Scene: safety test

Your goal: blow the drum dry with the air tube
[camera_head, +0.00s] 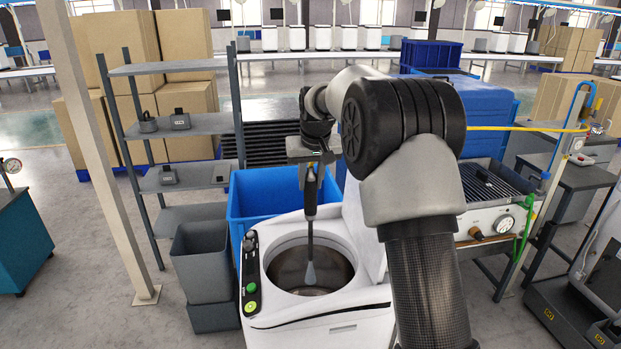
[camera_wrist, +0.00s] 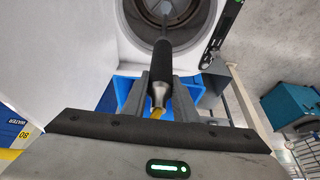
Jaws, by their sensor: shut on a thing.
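The white washing machine (camera_head: 350,262) stands in front of me with its lid up. Its round metal drum (camera_head: 285,268) is open at the top; the drum also shows at the top of the wrist view (camera_wrist: 192,14). My gripper (camera_head: 311,170) is above the opening, shut on the black handle of the air tube (camera_head: 310,235). The tube hangs nearly upright, its grey flared tip inside the drum opening. In the wrist view, the air tube (camera_wrist: 161,68) runs away from between my fingers toward the drum. Whether its tip touches the drum wall is unclear.
A blue bin (camera_head: 262,195) stands behind the machine. Grey bins (camera_head: 203,262) and a metal shelf (camera_head: 190,123) are at left, with a pale post (camera_head: 95,140) nearer. A bench unit with a dial (camera_head: 480,222) stands at right. A yellow hose (camera_head: 525,128) runs there.

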